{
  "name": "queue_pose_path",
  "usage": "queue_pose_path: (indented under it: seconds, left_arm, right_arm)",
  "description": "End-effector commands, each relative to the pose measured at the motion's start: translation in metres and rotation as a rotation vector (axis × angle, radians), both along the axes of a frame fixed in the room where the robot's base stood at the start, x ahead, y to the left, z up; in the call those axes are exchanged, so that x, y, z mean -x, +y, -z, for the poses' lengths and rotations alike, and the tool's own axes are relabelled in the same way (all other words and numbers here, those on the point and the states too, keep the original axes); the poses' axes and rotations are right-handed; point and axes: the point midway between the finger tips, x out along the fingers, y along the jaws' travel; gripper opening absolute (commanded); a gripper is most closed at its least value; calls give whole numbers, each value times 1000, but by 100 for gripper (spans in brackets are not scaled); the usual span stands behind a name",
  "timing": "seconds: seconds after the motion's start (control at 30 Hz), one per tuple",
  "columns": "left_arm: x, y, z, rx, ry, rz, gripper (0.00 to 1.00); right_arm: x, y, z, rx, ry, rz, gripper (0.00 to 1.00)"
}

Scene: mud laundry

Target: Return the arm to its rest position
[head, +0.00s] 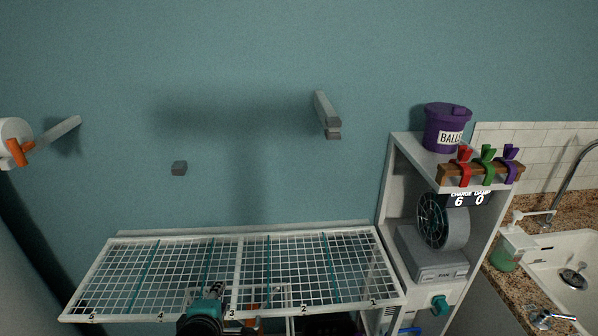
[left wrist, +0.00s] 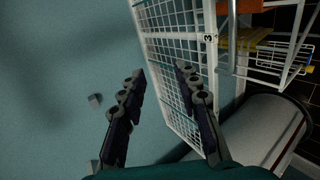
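My left gripper (left wrist: 160,75) shows in the left wrist view with its two dark, jointed fingers apart and nothing between them. The white wire rack (left wrist: 168,42) is just beyond and to the right of the fingers. I cannot tell whether they touch it. In the head view, a teal and black part of my left arm (head: 204,310) shows at the bottom, over the front edge of the same rack (head: 120,262). My right gripper is not seen clearly in either view.
A white shelf unit (head: 388,215) stands right of the rack, with a purple BALLS bucket (head: 444,127) and a hook rail (head: 452,174) on top. A sink (head: 560,262) is farther right. Wall brackets (head: 325,112) stick out above the rack. The rack top looks bare.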

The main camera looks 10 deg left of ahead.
Motion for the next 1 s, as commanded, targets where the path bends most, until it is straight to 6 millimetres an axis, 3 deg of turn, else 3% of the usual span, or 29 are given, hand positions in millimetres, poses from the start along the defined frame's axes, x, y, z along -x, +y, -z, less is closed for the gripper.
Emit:
queue_pose_path:
  seconds: [0.17, 0.4, 0.63, 0.8, 1.0]
  left_arm:
    - [5, -11, 12, -177, 101, 167, 32]
    - [24, -42, 41, -640, 323, 685, 32]
    - [43, -66, 59, -981, 421, 1138, 32]
    - [49, -73, 64, -1089, 434, 1289, 32]
    - [50, -74, 65, -1104, 435, 1309, 32]
  right_arm:
    - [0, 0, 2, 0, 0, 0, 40]
    - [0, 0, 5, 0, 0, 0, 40]
    - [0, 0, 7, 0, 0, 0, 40]
    - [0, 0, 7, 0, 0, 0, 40]
    - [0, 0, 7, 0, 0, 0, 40]
